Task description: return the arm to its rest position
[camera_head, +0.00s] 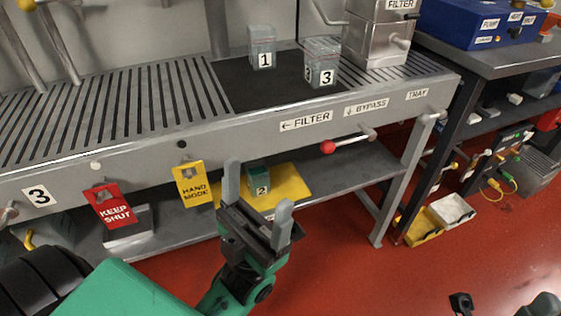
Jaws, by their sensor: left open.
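My left arm comes in from the lower left, and its left gripper (257,187) is open with two grey fingers pointing up and apart. It is in front of the bench's lower shelf.
A red-knobbed lever (328,147) sticks out. Red floor at right is mostly clear.

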